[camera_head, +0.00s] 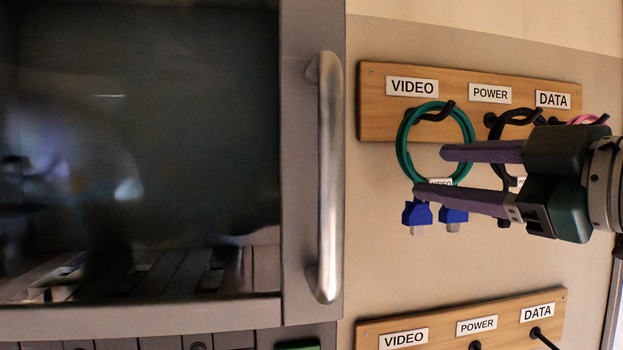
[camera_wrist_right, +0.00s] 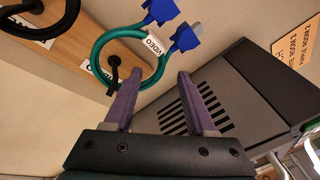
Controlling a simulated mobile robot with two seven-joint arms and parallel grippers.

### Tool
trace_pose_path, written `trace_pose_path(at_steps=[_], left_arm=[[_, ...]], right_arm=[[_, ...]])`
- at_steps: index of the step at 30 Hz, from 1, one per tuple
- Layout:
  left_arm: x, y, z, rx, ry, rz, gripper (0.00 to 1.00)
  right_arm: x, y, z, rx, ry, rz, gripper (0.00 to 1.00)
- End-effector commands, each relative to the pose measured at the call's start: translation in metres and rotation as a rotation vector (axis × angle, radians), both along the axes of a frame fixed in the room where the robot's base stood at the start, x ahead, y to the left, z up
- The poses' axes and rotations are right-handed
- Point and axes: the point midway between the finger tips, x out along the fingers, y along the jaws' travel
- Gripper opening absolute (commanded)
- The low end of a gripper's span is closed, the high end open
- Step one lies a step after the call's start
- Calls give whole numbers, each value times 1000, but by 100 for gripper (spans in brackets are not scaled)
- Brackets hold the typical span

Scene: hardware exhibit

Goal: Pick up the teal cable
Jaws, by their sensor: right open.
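The teal cable (camera_head: 403,153) hangs as a coil on the black hook under the VIDEO label of the upper wooden board. Its two blue connectors (camera_head: 416,214) hang below the coil, and a small white VIDEO tag is on it. My right gripper (camera_head: 428,172) comes in from the right, open, with its purple fingers in front of the coil's right part. In the right wrist view, the teal cable (camera_wrist_right: 97,56) lies beyond the fingertips (camera_wrist_right: 158,78), with nothing between the fingers gripped. My left gripper is not in view.
A black cable (camera_head: 508,118) hangs under POWER and a pink one (camera_head: 584,119) under DATA, partly hidden by my gripper. A second labelled board (camera_head: 450,312) is below. A dark-glass cabinet with a metal handle (camera_head: 328,180) stands left.

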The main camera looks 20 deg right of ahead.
Motion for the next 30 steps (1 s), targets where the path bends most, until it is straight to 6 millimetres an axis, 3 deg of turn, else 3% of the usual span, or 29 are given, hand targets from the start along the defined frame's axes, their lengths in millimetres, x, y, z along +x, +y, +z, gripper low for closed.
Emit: trace_pose_path(at_steps=[4, 11, 16, 24, 30], left_arm=[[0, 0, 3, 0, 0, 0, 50], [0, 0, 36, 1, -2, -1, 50], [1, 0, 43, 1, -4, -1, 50], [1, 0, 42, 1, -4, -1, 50], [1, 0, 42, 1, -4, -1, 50]], right_arm=[[6, -1, 3, 1, 0, -3, 56], [35, 2, 10, 3, 0, -3, 56], [52, 3, 4, 2, 2, -3, 56], [55, 3, 1, 0, 1, -1, 56], [54, 3, 1, 0, 1, -1, 36]])
